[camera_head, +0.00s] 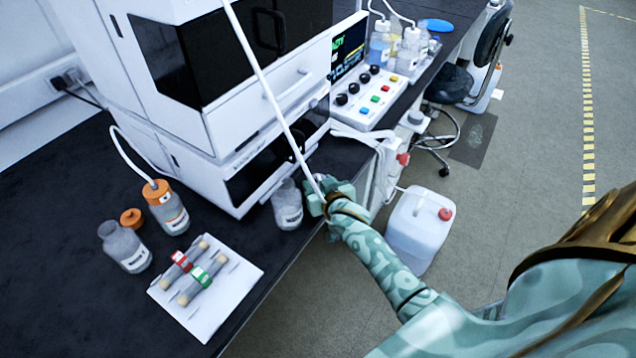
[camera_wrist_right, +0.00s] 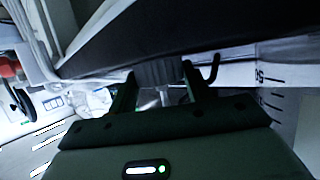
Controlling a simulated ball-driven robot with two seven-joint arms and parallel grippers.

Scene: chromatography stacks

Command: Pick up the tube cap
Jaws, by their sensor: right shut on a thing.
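My right gripper (camera_head: 316,192) is at the front edge of the dark bench, just right of a clear bottle (camera_head: 287,206). In the right wrist view its two fingers (camera_wrist_right: 158,84) are shut on a dark ribbed piece, which I take to be the tube cap (camera_wrist_right: 155,72). In the head view the cap is hidden by the hand. A long white tube (camera_head: 270,90) runs from the top of the picture down to the hand. My left gripper is not in view.
The white instrument stack (camera_head: 215,150) stands behind the hand. An orange-capped bottle (camera_head: 168,208), an open bottle (camera_head: 123,246), a loose orange cap (camera_head: 131,217) and a white tray (camera_head: 232,303) with two columns are at left. A white jerrycan (camera_head: 415,232) stands on the floor.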

